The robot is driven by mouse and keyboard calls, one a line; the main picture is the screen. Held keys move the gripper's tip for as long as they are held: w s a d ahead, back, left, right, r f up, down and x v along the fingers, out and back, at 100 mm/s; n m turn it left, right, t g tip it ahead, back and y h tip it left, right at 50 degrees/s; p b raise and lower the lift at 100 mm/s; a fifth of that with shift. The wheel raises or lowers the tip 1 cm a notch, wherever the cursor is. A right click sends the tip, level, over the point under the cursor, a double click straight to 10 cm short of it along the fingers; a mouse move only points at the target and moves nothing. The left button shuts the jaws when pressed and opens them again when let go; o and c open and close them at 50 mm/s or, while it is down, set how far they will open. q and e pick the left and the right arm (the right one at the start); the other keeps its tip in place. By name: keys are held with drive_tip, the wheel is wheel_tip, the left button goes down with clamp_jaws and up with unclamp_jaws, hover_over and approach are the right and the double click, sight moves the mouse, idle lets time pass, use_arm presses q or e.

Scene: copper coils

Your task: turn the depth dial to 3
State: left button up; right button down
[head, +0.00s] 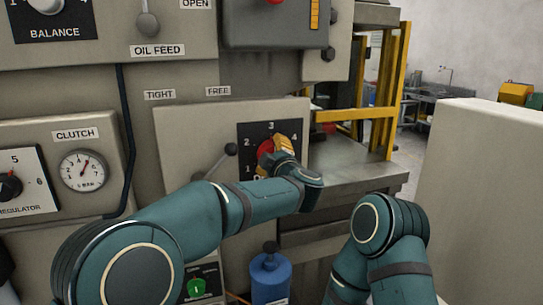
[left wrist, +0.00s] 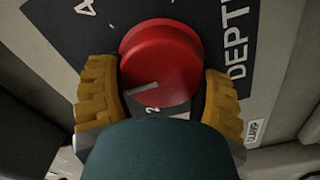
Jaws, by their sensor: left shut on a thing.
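The depth dial is a red round knob on a dark plate (head: 246,133) on the machine's front, with numbers around it in the head view. The red dial (head: 265,148) is partly covered by my left gripper there. In the left wrist view the dial (left wrist: 160,65) sits between the two yellow fingers of my left gripper (left wrist: 160,95), which is shut on it. Its white mark points down-left, close to the 2; the 3 is hidden in that view. In the head view my left gripper (head: 276,152) reaches the dial from the lower right. My right gripper is out of view.
A lever with a dark ball (head: 231,149) stands just left of the dial plate. A blue bottle (head: 270,275) stands below my left arm. A yellow frame (head: 392,90) and a pale wall block (head: 485,200) lie to the right.

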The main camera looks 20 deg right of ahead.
use_arm(q)
drive_tip(key=o, duration=1.2)
drive_tip(key=shift+c, duration=0.2)
drive_tip(key=s, duration=0.7)
drive_tip(key=shift+s+d, duration=0.2)
drive_tip(key=shift+s, duration=0.05)
